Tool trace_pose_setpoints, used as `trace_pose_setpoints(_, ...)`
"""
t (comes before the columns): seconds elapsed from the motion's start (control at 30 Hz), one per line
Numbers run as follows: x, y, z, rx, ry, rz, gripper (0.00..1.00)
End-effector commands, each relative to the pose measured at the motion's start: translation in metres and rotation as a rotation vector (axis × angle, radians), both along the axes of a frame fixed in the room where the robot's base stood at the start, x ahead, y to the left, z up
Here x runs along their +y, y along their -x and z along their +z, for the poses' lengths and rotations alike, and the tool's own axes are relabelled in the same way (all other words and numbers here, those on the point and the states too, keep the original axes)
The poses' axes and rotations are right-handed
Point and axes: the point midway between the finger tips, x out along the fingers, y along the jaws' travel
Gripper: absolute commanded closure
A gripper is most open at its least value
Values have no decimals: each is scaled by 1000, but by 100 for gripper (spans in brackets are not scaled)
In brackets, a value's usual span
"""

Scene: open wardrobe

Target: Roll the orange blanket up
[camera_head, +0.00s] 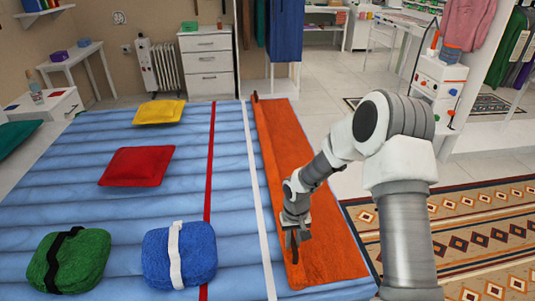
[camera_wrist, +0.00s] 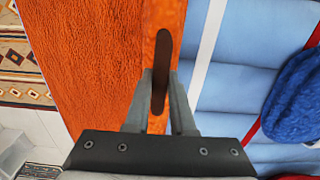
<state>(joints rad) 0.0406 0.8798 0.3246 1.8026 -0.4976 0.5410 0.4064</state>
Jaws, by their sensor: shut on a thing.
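The orange blanket (camera_head: 330,235) lies mostly flat along the right side of the blue bed. Its left edge forms a narrow raised bar or roll, seen also in the wrist view (camera_wrist: 80,60). A dark brown strip-shaped handle (camera_wrist: 162,45) runs along this edge. My gripper (camera_head: 292,240) is at the near end of that edge, pointing down. In the wrist view my gripper (camera_wrist: 160,85) has its fingers on both sides of the handle, shut on it. The fingertips partly hide the contact.
A white stripe (camera_head: 258,190) and red stripe (camera_head: 210,150) cross the bed left of the blanket. A blue bundle (camera_head: 180,255), green bundle (camera_head: 70,260), red cushion (camera_head: 136,166) and yellow cushion (camera_head: 159,111) lie farther left. A patterned rug (camera_head: 475,235) covers the floor at right.

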Motion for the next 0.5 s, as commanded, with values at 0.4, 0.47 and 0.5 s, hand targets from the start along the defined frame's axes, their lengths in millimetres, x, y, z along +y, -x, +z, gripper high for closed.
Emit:
trace_pose_setpoints(0.4, -2, 0, 0, 0, 0, -1, 100)
trace_pose_setpoints(0.47, -5, -1, 0, 0, 0, -1, 100)
trace_pose_setpoints(0.5, -8, -2, 1, 0, 0, -2, 100)
